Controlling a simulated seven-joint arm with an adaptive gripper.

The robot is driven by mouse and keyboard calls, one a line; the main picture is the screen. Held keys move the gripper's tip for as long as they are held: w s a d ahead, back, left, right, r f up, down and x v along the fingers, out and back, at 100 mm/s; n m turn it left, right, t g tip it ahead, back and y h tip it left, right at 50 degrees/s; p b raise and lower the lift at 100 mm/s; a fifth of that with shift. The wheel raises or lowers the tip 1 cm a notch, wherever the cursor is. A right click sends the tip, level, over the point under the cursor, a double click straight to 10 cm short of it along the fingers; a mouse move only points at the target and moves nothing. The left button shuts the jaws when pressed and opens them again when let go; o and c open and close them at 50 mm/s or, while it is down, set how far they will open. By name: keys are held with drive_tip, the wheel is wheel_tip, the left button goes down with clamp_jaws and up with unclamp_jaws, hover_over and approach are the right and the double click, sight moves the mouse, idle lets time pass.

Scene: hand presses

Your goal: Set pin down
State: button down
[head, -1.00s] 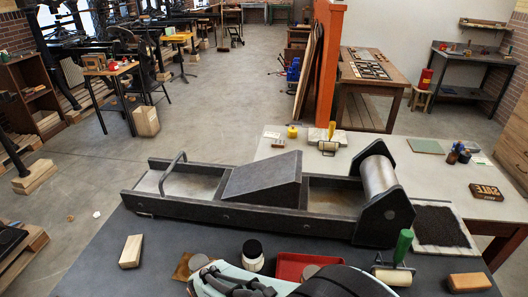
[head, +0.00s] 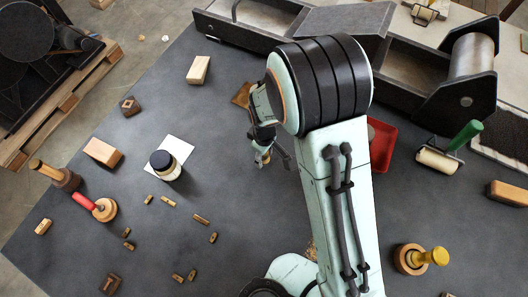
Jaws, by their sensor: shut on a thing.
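My gripper (head: 268,153) hangs over the dark tabletop (head: 225,265), right of the jar, partly hidden behind my pale green arm. It is shut on the pin, of which only a small light brown bit shows between the fingers. The pin's lower end and its height above the table are hard to tell. Several small brass-coloured pieces (head: 201,220) lie loose on the table to the lower left of the gripper.
A dark-lidded jar (head: 165,165) stands on a white card (head: 180,147). Wooden blocks (head: 103,152) and handled tools (head: 103,209) lie further left. A red tray (head: 382,145) sits behind my arm.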

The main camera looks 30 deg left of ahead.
drive_tip(key=c, duration=0.7)
unclamp_jaws()
drive_tip(key=shift+c, duration=0.2)
wheel_tip(320, 180, up, 12)
drive_tip(key=shift+r, duration=0.15)
drive_tip(key=shift+d, duration=0.1)
drive_tip(key=d+r+m, duration=0.5)
drive_tip(key=d, duration=0.4)
drive_tip(key=s+d+r+m, duration=0.3)
drive_tip(key=s+d+m, duration=0.7)
drive_tip(key=d, duration=0.3)
drive_tip(key=shift+s+d+r+y, duration=0.25)
drive_tip(key=shift+s+d+y, duration=0.15)
drive_tip(key=shift+s, duration=0.3)
